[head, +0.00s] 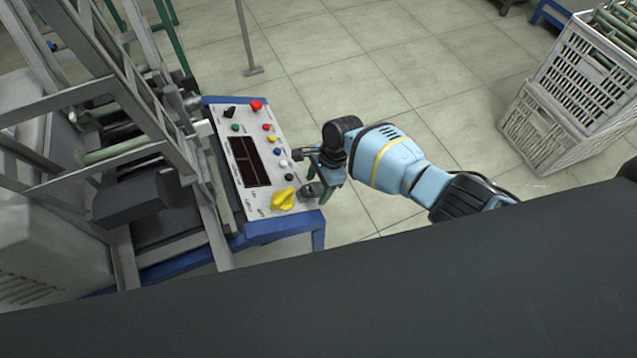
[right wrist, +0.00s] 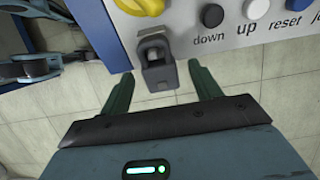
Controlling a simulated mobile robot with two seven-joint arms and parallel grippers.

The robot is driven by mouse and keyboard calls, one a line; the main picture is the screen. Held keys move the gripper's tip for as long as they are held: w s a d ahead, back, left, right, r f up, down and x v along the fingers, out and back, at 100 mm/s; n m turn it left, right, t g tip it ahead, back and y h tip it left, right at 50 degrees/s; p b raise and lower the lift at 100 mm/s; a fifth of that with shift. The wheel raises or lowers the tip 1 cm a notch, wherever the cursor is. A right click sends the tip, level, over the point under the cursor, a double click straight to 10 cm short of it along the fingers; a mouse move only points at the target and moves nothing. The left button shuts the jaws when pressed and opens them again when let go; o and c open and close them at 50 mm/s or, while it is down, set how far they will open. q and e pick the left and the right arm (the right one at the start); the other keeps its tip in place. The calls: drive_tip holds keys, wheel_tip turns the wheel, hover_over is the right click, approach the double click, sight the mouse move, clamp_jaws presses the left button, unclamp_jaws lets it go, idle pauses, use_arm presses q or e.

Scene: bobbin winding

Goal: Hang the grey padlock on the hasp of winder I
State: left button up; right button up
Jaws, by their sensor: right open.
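The grey padlock (right wrist: 160,78) is at the edge of the control panel (right wrist: 160,22) in the right wrist view. Its dark body hangs off the edge, and its shackle loops over a small metal piece that looks like the hasp (right wrist: 153,54). Whether the shackle is through it I cannot tell. In the head view the padlock (head: 312,190) shows small at the panel's near right corner. My right gripper (right wrist: 161,70) is open, one finger on each side of the padlock, with gaps visible. It also shows in the head view (head: 313,170). My left gripper is not in view.
The panel carries a yellow rotary knob (head: 283,199), a red button (head: 256,106) and several other buttons. The winder's metal frame (head: 130,95) stands to the left. Grey crates (head: 585,80) stand at the upper right.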

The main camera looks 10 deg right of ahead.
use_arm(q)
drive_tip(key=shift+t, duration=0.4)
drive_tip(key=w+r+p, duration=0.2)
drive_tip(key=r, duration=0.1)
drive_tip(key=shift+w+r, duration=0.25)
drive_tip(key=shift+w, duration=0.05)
use_arm(e)
drive_tip(key=v, duration=0.8)
drive_tip(key=shift+f, duration=0.1)
